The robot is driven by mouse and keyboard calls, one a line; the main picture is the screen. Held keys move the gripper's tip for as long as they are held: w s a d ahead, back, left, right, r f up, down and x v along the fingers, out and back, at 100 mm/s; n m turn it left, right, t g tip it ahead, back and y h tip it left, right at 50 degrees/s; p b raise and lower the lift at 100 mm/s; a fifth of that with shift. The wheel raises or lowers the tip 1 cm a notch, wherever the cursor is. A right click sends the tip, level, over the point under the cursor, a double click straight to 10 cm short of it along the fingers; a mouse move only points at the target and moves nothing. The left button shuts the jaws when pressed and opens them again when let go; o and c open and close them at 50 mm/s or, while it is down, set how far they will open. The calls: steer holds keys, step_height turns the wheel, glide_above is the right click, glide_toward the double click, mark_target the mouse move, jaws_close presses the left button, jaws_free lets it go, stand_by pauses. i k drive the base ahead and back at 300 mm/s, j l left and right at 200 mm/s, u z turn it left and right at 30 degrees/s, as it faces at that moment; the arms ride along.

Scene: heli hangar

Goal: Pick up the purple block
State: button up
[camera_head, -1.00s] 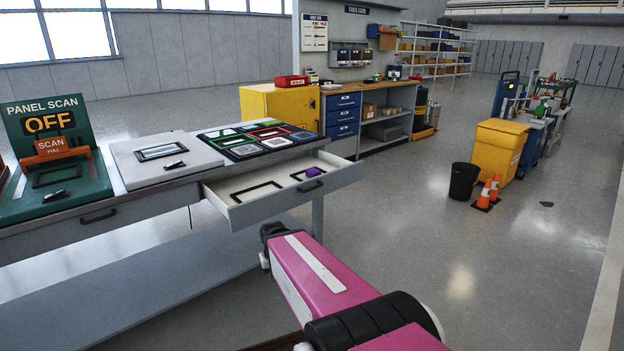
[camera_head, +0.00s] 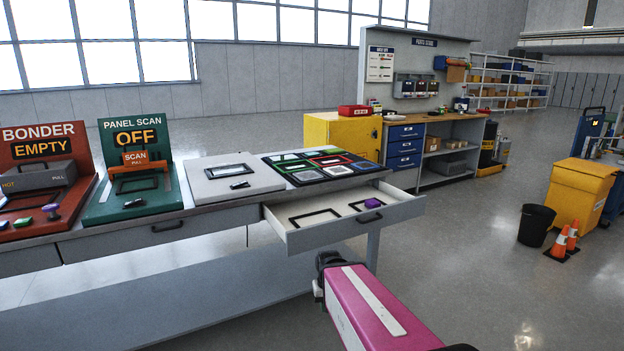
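The small purple block (camera_head: 373,203) lies in the open drawer (camera_head: 330,238), toward its right front corner, beside a black rectangular frame (camera_head: 366,205). The drawer sticks out from the right part of the long workbench. My pink arm reaches up from the lower right, and the dark end of my gripper (camera_head: 325,264) is below and in front of the drawer, apart from the block. Its fingers cannot be made out, so I cannot see whether it is open or shut.
A second black frame (camera_head: 314,217) lies in the drawer. The bench carries a red bonder (camera_head: 46,142), a green panel scan station (camera_head: 132,140), a pale board (camera_head: 212,187) and a tray of coloured frames (camera_head: 320,165). A black bin (camera_head: 536,225) and cones (camera_head: 560,243) stand right. Floor between is clear.

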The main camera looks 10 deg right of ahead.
mark_target(372, 204)
steer(key=i+l+z, duration=0.1)
steer(key=l, duration=0.25)
steer(key=i+l+z, duration=0.15)
steer(key=l, duration=0.15)
steer(key=i+l+z, duration=0.1)
steer(key=l, duration=0.2)
steer(key=i+l+z, duration=0.1)
steer(key=l, duration=0.3)
steer(key=l+z, duration=0.15)
steer(key=l, duration=0.2)
steer(key=i, duration=0.05)
